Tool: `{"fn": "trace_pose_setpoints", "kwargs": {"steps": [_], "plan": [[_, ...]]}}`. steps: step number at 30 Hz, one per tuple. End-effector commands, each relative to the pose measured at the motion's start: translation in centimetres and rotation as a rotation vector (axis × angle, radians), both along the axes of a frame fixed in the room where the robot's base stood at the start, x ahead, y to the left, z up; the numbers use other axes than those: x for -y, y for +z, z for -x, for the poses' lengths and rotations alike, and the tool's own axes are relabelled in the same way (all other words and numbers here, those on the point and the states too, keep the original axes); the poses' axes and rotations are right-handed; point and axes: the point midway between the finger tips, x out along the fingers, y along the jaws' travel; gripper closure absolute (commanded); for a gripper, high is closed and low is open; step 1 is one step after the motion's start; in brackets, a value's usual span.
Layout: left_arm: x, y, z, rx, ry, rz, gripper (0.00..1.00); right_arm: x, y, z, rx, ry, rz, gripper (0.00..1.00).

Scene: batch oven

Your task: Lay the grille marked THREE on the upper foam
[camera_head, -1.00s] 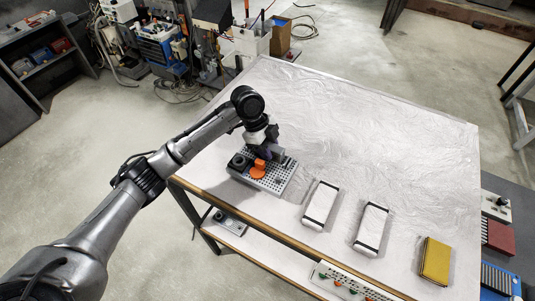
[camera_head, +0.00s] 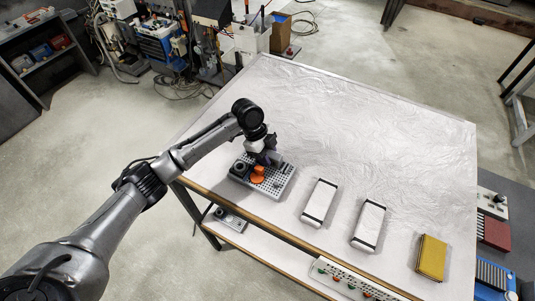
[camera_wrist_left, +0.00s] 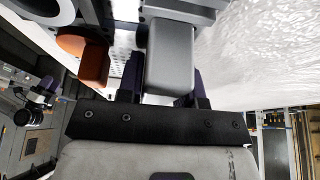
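My left gripper (camera_head: 266,158) is low over a grey perforated plate (camera_head: 276,188) near the table's front left edge. In the left wrist view its two dark fingers (camera_wrist_left: 162,82) stand apart, one on each side of a grey block (camera_wrist_left: 170,58). I cannot tell whether they press on it. An orange part (camera_head: 258,175) sits on the plate and also shows beside the left finger in the wrist view (camera_wrist_left: 92,58). I cannot make out the mark THREE, and cannot identify the grille or the upper foam. My right gripper is not in view.
Two white blocks with dark end bands (camera_head: 319,202) (camera_head: 369,224) and a yellow block (camera_head: 432,258) lie along the table's front. The table's (camera_head: 370,130) middle and back are clear. A lower shelf carries a panel with coloured knobs (camera_head: 345,282).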

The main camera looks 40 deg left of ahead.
Motion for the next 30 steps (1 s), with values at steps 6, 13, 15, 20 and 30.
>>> {"fn": "trace_pose_setpoints", "kwargs": {"steps": [6, 13, 15, 20, 30], "plan": [[0.0, 0.0, 0.0, -0.001, 0.000, 0.000, 0.45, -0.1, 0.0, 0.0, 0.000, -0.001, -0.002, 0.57], [0.0, 0.0, 0.0, -0.001, 0.000, 0.000, 0.43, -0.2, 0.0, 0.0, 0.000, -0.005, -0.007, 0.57], [0.0, 0.2, 0.0, 0.000, 0.000, 0.000, 0.43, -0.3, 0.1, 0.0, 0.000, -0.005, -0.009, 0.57], [-0.6, 1.5, 0.0, 0.003, 0.001, 0.000, 0.43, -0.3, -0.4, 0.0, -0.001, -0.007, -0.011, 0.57], [-3.0, 7.3, 0.2, 0.004, 0.002, -0.001, 0.43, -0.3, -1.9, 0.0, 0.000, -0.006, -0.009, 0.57]]}}
